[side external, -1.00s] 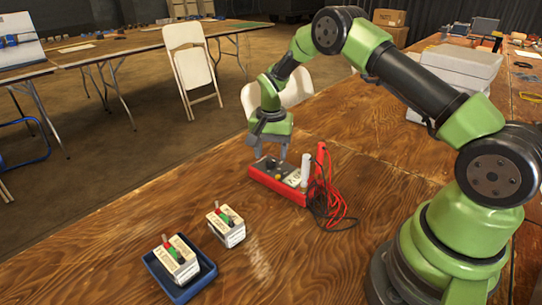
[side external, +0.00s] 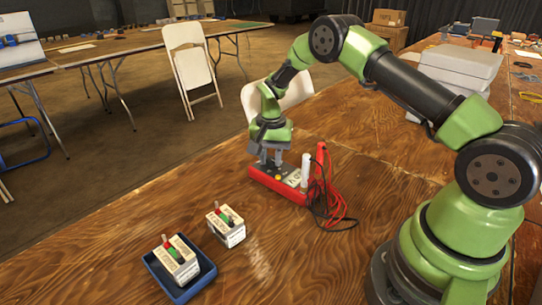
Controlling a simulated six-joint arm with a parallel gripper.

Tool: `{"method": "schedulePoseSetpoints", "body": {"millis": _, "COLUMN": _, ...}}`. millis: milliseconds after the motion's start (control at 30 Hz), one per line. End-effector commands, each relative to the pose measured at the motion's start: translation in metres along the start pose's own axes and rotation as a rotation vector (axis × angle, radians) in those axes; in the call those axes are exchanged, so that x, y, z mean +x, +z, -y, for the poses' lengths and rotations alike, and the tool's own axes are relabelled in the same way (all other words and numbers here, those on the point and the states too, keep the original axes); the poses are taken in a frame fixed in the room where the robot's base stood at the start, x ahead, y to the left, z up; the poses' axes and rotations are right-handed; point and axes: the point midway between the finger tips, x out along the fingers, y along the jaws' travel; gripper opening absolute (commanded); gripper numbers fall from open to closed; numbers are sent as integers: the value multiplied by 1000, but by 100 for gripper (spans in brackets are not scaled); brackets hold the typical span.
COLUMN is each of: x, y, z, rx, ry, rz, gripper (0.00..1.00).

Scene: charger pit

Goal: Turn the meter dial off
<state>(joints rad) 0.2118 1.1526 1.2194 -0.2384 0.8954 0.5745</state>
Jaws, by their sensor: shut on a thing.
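The red meter (side external: 284,186) lies flat on the wooden table, with its dark face and pale display part facing up. My gripper (side external: 271,164) points straight down over the meter's left part, where the dial sits. Its fingers are low at the meter's face and shut on the dial, which they mostly hide. Which way the dial points cannot be made out. Red and black leads (side external: 330,200) hang in a coil at the meter's right end, beside a white upright piece (side external: 305,170) and a red probe (side external: 320,158).
A white battery-like block (side external: 226,227) with coloured tops stands on the table at the front. A similar block (side external: 176,262) sits in a blue tray (side external: 200,284) at the front left. A grey case (side external: 455,70) is behind my arm. The table left of the meter is clear.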

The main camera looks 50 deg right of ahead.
Motion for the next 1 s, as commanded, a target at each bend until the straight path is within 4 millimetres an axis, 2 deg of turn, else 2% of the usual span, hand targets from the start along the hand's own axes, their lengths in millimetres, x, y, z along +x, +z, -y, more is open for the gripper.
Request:
{"method": "schedulePoseSetpoints", "body": {"millis": 267, "x": 0, "y": 0, "z": 0, "rx": -150, "ry": -1, "rz": 2, "gripper": 4}}
{"method": "schedulePoseSetpoints", "body": {"millis": 1000, "x": 0, "y": 0, "z": 0, "rx": -811, "ry": -2, "rz": 2, "gripper": 4}}
